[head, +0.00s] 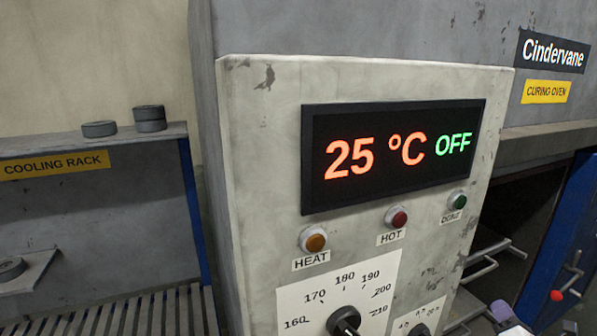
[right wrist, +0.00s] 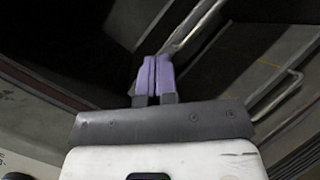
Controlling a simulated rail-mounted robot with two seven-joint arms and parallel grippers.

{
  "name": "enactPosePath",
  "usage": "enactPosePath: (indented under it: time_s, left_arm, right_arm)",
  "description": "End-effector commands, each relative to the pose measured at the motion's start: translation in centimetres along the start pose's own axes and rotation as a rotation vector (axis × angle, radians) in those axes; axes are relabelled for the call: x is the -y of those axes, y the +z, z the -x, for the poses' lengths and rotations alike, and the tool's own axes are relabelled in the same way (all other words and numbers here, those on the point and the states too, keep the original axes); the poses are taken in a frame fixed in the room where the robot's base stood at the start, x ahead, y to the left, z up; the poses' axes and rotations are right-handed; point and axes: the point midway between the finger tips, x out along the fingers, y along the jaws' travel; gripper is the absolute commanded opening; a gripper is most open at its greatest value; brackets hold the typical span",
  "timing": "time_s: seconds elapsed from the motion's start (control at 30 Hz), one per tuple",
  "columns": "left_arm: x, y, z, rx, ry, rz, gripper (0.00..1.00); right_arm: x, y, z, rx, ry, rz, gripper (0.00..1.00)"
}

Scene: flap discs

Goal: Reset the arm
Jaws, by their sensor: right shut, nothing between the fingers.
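My right gripper (head: 501,311) shows only in part at the lower right edge of the head view, low in front of the oven. In the right wrist view its two purple fingers (right wrist: 153,77) are pressed together with nothing between them. Metal bars of the oven's rack (right wrist: 190,28) show just beyond the fingertips; I cannot tell if they touch. My left gripper is in neither view.
The oven's control panel (head: 260,150) fills the middle, its display (head: 395,153) reading 25 °C OFF. A dial (head: 343,321) sits below. Rack handles (head: 480,265) jut out at right beside a blue door (head: 570,240). Discs (head: 150,119) lie on the cooling rack (head: 60,142) at left.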

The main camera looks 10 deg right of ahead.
Motion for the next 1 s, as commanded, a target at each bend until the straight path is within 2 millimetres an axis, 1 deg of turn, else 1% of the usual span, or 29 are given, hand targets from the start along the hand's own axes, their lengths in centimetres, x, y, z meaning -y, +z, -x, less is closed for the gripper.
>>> enactPosePath:
  time_s: [0.03, 0.13, 0.2, 0.27, 0.3, 0.37, 0.4, 0.43, 0.47, 0.5, 0.57, 0.6, 0.67, 0.7, 0.77, 0.8, 0.87, 0.9, 0.97, 1.0]
  left_arm:
    - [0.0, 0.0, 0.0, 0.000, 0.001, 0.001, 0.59]
    - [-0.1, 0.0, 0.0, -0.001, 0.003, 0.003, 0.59]
    - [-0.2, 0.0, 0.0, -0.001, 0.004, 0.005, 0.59]
    - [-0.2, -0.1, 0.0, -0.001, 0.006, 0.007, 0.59]
    - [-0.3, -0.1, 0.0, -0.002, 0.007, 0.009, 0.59]
    - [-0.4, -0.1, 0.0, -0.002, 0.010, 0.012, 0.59]
    - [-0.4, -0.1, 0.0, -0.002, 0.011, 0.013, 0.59]
    - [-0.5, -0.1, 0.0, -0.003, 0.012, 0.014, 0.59]
    - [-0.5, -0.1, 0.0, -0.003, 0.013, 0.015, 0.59]
    - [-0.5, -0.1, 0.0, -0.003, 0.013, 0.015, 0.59]
    - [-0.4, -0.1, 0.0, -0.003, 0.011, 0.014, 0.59]
    - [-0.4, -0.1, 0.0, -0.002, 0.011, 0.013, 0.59]
    - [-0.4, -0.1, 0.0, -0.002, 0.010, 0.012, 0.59]
    - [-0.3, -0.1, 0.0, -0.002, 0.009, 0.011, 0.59]
    - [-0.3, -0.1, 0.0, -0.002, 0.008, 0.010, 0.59]
    - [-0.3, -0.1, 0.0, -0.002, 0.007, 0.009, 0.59]
    - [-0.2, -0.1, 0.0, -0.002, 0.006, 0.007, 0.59]
    - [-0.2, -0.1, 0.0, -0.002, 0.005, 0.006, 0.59]
    - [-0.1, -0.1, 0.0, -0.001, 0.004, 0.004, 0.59]
    - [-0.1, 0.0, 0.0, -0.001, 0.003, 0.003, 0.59]
  right_arm:
    - [-0.2, 1.2, 0.2, 0.077, -0.045, -0.133, 0.00]
    - [-0.5, 2.7, 1.1, 0.219, -0.141, -0.414, 0.00]
    - [-0.7, 2.6, 2.2, 0.303, -0.216, -0.617, 0.00]
    - [-1.0, 1.5, 3.7, 0.361, -0.295, -0.797, 0.00]
    - [-1.1, 0.2, 4.9, 0.391, -0.359, -0.915, 0.00]
    - [-1.4, -2.5, 7.4, 0.421, -0.477, -1.084, 0.00]
    - [-1.6, -4.8, 9.4, 0.430, -0.571, -1.185, 0.00]
    - [-1.9, -6.5, 10.9, 0.431, -0.641, -1.246, 0.00]
    - [-2.2, -8.1, 12.4, 0.426, -0.706, -1.296, 0.00]
    - [-2.7, -10.2, 14.5, 0.413, -0.792, -1.352, 0.00]
    - [-3.8, -13.1, 17.6, 0.380, -0.919, -1.417, 0.00]
    - [-4.6, -15.0, 19.8, 0.348, -0.999, -1.450, 0.00]
    - [-6.0, -17.6, 23.0, 0.286, -1.111, -1.492, 0.00]
    - [-7.1, -19.1, 25.1, 0.241, -1.176, -1.521, 0.00]
    - [-8.8, -21.1, 27.9, 0.173, -1.253, -1.570, 0.00]
    - [-9.9, -22.2, 29.7, 0.133, -1.298, -1.601, 0.00]
    - [-11.2, -23.5, 32.2, 0.091, -1.358, -1.641, 0.00]
    - [-11.9, -24.3, 33.7, 0.078, -1.396, -1.662, 0.00]
    - [-12.5, -25.2, 35.8, 0.069, -1.451, -1.684, 0.00]
    - [-12.8, -25.9, 37.2, 0.069, -1.493, -1.693, 0.00]
